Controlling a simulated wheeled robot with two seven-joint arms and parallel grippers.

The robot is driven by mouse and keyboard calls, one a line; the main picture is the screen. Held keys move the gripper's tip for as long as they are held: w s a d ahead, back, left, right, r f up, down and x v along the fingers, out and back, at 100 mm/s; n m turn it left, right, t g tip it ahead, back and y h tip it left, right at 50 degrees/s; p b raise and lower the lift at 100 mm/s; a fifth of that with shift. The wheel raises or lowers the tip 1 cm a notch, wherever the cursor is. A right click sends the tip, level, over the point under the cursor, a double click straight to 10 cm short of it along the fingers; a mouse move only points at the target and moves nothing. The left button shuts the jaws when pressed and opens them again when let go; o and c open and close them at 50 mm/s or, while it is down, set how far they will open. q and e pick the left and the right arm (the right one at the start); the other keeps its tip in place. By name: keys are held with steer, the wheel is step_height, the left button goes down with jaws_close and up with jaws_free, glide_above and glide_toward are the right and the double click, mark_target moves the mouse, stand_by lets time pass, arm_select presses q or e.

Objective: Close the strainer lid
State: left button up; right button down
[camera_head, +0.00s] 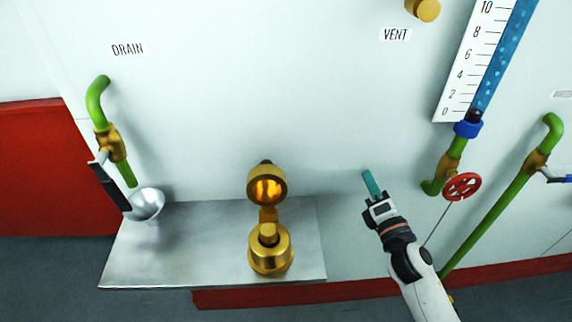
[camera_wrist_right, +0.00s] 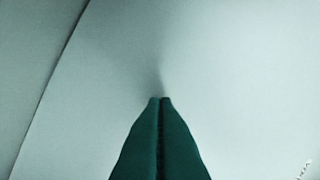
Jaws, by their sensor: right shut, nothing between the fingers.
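The brass strainer (camera_head: 270,255) stands on a metal shelf in the head view. Its round lid (camera_head: 267,187) is swung up and back on a hinge, with its shiny hollow inside facing me. My right gripper (camera_head: 371,184) is to the right of the strainer and apart from it, in front of the pale wall. Its teal fingers are together and empty. In the right wrist view the fingertips (camera_wrist_right: 161,99) meet and point at bare wall. The strainer is not in the wrist view. My left gripper is not in view.
The metal shelf (camera_head: 200,245) carries a silver funnel (camera_head: 146,204) below the green drain pipe (camera_head: 97,100) at left. A red handwheel (camera_head: 461,187) and green pipe (camera_head: 500,220) stand right of my right arm. The wall between lid and gripper is clear.

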steer(key=a+r+n+y, duration=0.1)
steer(key=r+n+y, duration=0.1)
steer(key=n, duration=0.1)
steer(key=a+r+n+y, duration=0.1)
steer(key=r+n, duration=0.1)
steer(key=n, duration=0.1)
steer(key=a+r+n+y, duration=0.1)
steer(key=r+n+y, duration=0.1)
steer(key=n, duration=0.1)
steer(key=shift+w+r+t+y, duration=0.2)
steer(key=shift+t+y, duration=0.1)
steer(key=s+a+r+n+g+y, duration=0.1)
steer(key=a+r+n+g+y, duration=0.2)
steer(key=n, duration=0.6)
steer(key=s+a+r+n+g+y, duration=0.15)
steer(key=n+g+y, duration=0.3)
steer(key=n, duration=0.45)
steer(key=w+a+f+n+g+p, duration=0.2)
steer(key=a+n+g, duration=0.5)
steer(key=a+n, duration=0.4)
steer(key=shift+w+a+f+n, duration=0.15)
steer(key=shift+a+f+n, duration=0.25)
steer(key=shift+n, duration=0.7)
steer(key=shift+d+f, duration=0.1)
steer(key=shift+f, duration=0.05)
